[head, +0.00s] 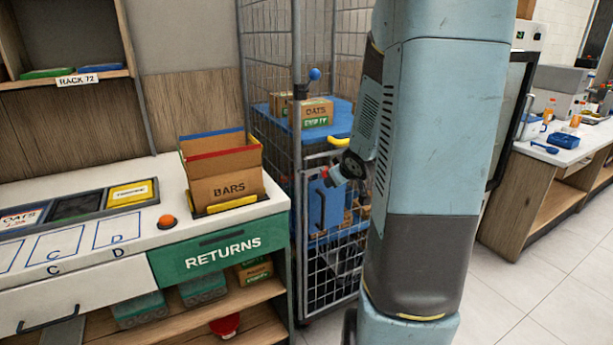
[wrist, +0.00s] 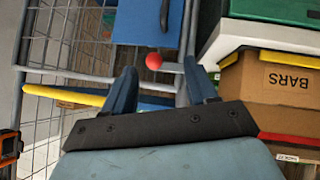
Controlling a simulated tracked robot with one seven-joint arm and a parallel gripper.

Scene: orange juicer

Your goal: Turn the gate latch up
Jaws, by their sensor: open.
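The wire gate of the roll cage (head: 335,270) stands behind my arm, with a blue panel (head: 327,205) on its front that also shows in the wrist view (wrist: 140,28). In the wrist view a red ball knob (wrist: 154,61), apparently the latch's end, sits by a grey bar below that panel. My gripper (wrist: 160,68) is open; its two blue fingers stand either side of the knob in the picture. I cannot tell whether they touch it. In the head view my gripper (head: 330,174) is small, beside the panel, and the latch is not clear.
A yellow handle (head: 339,142) crosses the gate and lies left of my fingers in the wrist view (wrist: 62,95). The returns counter (head: 170,235) with a BARS carton (head: 225,185) stands close left. Floor is clear at right.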

